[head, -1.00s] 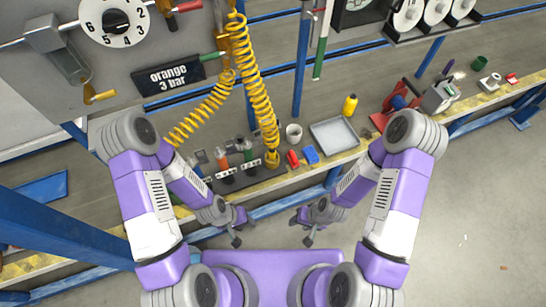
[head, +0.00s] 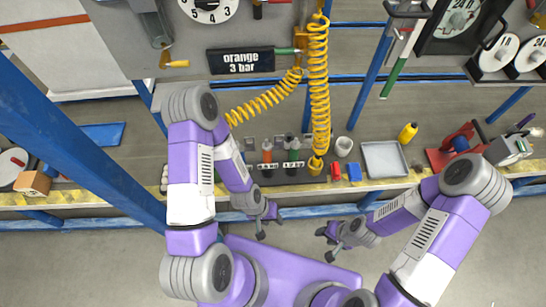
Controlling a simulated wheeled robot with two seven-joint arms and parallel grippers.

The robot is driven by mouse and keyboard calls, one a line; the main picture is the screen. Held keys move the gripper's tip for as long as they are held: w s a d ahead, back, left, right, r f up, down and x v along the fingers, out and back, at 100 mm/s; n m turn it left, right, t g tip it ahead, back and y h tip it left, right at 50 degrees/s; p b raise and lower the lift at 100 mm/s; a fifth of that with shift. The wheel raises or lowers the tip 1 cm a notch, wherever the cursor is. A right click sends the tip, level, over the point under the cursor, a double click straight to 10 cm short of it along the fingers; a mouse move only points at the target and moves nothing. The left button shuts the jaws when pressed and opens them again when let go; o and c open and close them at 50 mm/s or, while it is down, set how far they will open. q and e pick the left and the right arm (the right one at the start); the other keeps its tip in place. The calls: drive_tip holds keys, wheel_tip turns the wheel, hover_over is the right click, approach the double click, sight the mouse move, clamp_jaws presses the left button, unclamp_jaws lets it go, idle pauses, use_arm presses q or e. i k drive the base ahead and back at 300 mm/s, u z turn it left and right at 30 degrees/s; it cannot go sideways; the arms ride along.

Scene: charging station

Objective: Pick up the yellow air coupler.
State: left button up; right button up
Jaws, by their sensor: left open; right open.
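The yellow air coupler (head: 315,166) is at the lower end of a yellow coiled hose (head: 319,90). It hangs at the front of the workbench, just right of a dark rack. My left gripper (head: 269,228) is open and empty, below and left of the coupler, in front of the bench edge. My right gripper (head: 326,244) is open and empty, below the coupler and farther from the bench. Neither gripper touches the coupler.
A dark rack (head: 284,174) with several bottles stands left of the coupler. A sign (head: 241,62) reads "orange 3 bar".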

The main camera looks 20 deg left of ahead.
sight(316, 163)
drive_tip(key=u, duration=3.35)
drive_tip(key=k, duration=1)
drive_tip(key=z, duration=1.6)
drive_tip(key=i, duration=0.5)
